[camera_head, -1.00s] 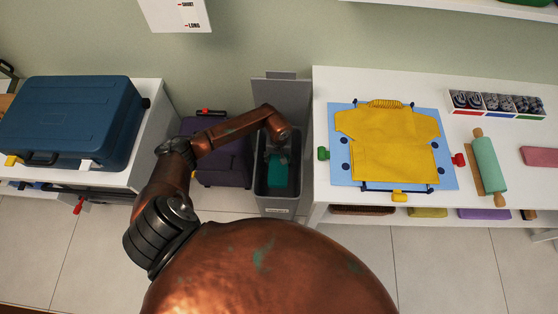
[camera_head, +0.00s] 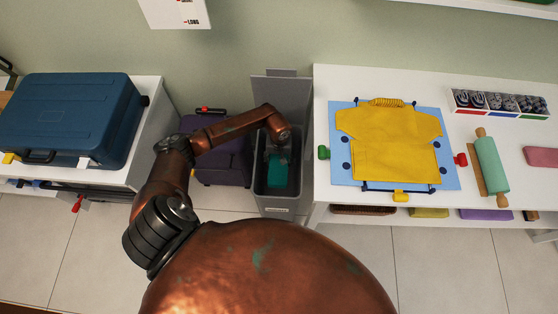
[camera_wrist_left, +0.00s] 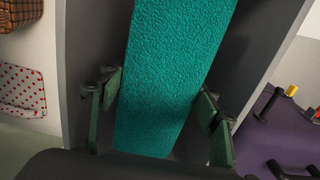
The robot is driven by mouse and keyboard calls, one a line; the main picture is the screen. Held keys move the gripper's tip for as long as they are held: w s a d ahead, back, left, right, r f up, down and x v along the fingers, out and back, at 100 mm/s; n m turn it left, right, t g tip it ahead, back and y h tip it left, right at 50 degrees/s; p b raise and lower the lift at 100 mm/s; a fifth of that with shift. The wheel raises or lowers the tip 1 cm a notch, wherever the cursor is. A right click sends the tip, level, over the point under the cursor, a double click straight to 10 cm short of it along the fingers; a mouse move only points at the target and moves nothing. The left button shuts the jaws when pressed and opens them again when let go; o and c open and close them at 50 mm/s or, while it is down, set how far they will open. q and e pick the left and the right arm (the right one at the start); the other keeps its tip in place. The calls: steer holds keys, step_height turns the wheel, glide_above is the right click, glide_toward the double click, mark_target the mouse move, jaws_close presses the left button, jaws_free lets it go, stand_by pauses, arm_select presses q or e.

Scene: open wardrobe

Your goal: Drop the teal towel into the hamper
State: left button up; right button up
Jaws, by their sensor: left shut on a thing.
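The teal towel (camera_head: 279,172) hangs inside the open grey hamper (camera_head: 276,207) in the head view, below my left gripper (camera_head: 274,156). In the left wrist view the towel (camera_wrist_left: 172,75) is a broad textured strip running between the two fingers of my left gripper (camera_wrist_left: 160,118), which is shut on it. Grey hamper walls (camera_wrist_left: 92,40) show on both sides of the towel there. The hamper's lid stands up at the back. The hamper's bottom is hidden, so I cannot tell whether the towel touches it. My right gripper is not in view.
A purple suitcase (camera_head: 222,163) stands close to the left of the hamper. A white table (camera_head: 325,92) with a folded yellow shirt (camera_head: 390,145) is close on the right. A blue suitcase (camera_head: 70,115) lies on a white bench at the left.

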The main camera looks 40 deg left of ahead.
arm_select(q)
steer(key=o, duration=0.9)
steer(key=shift+c, duration=0.2)
steer(key=shift+r+p, duration=2.2)
steer(key=shift+r, duration=2.35)
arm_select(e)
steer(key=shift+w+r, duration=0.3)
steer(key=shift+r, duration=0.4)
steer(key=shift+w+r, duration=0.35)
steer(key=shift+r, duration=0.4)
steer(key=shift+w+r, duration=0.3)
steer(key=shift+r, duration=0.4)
